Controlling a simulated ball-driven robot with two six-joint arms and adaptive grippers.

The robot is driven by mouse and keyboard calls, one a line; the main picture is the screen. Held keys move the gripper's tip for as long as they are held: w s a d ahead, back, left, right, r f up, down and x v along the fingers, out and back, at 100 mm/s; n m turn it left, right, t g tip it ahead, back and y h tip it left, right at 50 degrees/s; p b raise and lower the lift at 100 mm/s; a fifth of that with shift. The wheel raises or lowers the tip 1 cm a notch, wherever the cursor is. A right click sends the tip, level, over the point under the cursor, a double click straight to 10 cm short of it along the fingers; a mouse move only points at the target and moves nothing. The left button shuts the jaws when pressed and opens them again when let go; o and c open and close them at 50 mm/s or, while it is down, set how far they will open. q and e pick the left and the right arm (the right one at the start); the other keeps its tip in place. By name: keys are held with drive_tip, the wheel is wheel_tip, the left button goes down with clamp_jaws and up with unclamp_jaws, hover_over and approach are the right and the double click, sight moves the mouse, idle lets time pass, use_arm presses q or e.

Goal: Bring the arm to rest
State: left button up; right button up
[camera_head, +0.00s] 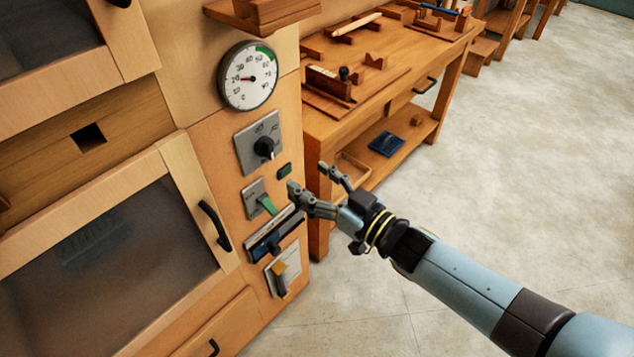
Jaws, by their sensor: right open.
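My right gripper (313,180) is open, with its two fingers apart and nothing between them. It is in front of the wooden cabinet's control panel (238,205), beside a small switch with a green lever (267,205). One finger overlaps the panel near the lever in the picture; I cannot tell whether it touches. My right arm (465,285) comes in from the lower right over the floor. My left gripper is not in view.
A glass cabinet door (110,265) is at left. A wooden workbench (385,95) stands behind. Open floor (540,150) lies right.

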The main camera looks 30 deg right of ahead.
drive_tip(key=shift+s+d, duration=0.2)
drive_tip(key=shift+s, duration=0.3)
drive_tip(key=s+d+f+m+g+h+b, duration=0.15)
drive_tip(key=s+f+b, duration=0.3)
drive_tip(key=f, duration=0.55)
drive_tip(key=s+d+f+m+g+h+b, duration=0.1)
drive_tip(key=s+d+f+g+h+b, duration=0.3)
drive_tip(key=f, duration=0.6)
drive_tip(key=s+f+m+y+b, duration=0.1)
drive_tip(key=s+f+b, duration=0.2)
drive_tip(key=s+f, duration=0.5)
drive_tip(key=s+d+f+g+h+b, duration=0.1)
drive_tip(key=s+d+f+g, duration=0.1)
drive_tip(key=s+f+g, duration=0.3)
drive_tip(key=s+d+f+g+h+b, duration=0.1)
drive_tip(key=s+f+g, duration=0.4)
drive_tip(key=s+f, duration=0.9)
drive_tip(key=s+d+b, duration=0.1)
drive_tip(key=s+d, duration=0.1)
drive_tip(key=s, duration=0.4)
drive_tip(key=shift+s+g+b, duration=0.3)
drive_tip(key=shift+g, duration=0.05)
drive_tip(key=shift+h, duration=0.25)
